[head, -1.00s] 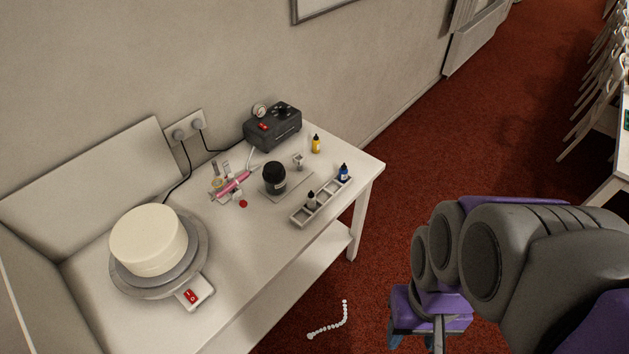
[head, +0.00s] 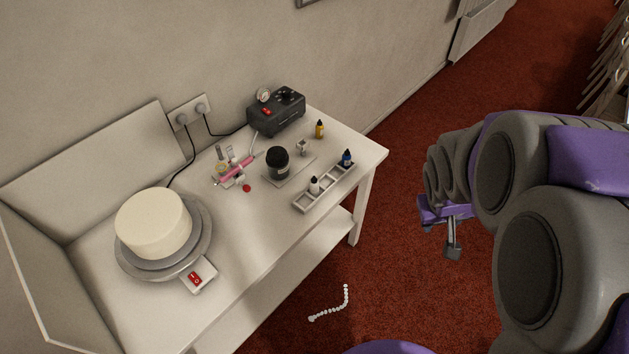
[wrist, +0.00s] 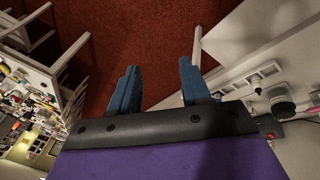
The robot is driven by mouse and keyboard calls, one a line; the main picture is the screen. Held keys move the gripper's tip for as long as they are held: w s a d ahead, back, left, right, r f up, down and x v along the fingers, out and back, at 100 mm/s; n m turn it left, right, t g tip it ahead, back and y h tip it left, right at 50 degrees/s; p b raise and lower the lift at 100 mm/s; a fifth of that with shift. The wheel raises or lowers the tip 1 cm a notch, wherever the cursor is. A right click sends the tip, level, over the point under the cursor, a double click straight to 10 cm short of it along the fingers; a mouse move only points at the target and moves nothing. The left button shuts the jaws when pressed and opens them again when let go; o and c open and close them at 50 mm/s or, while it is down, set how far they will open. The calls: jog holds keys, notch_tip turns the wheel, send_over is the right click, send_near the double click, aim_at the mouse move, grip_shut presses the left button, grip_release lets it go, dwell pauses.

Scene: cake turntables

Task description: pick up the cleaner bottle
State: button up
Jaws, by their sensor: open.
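Small capped bottles are on the white table: a white one (head: 314,185) and a blue one (head: 347,158) stand upright in a pale rack (head: 326,190), and a yellow one (head: 319,129) stands behind. I cannot read labels to tell which is the cleaner bottle. My gripper (wrist: 158,70) is open and empty, its blue fingers apart above red carpet. In the head view my gripper (head: 452,247) is right of the table, pointing down, clear of all bottles. The rack appears at the right of the wrist view, with its bottles too small to tell apart.
A dark lidded jar (head: 278,162), a pink airbrush (head: 236,167) and a black compressor (head: 277,111) share the table (head: 245,255). A cake (head: 153,223) sits on a turntable (head: 203,250) at the left. White beads (head: 335,308) lie on the carpet. The wall is behind.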

jog(key=w+f+n+t+y, duration=0.1)
jog(key=w+f+n+t, duration=0.2)
jog(key=w, duration=0.6)
jog(key=w+f+n+t+y, duration=0.1)
jog(key=w+f+n+t, duration=0.1)
jog(key=w+f, duration=0.6)
jog(key=n+t+y+p, duration=0.15)
jog(key=n+y, duration=0.25)
jog(key=y, duration=0.8)
send_near(315, 178)
jog(key=b+x, duration=0.2)
jog(key=x, duration=1)
jog(key=shift+w+a+b, duration=0.15)
jog(key=shift+a+b, duration=0.05)
jog(key=shift+b, duration=0.2)
grip_shut()
jog(key=shift+r, duration=0.1)
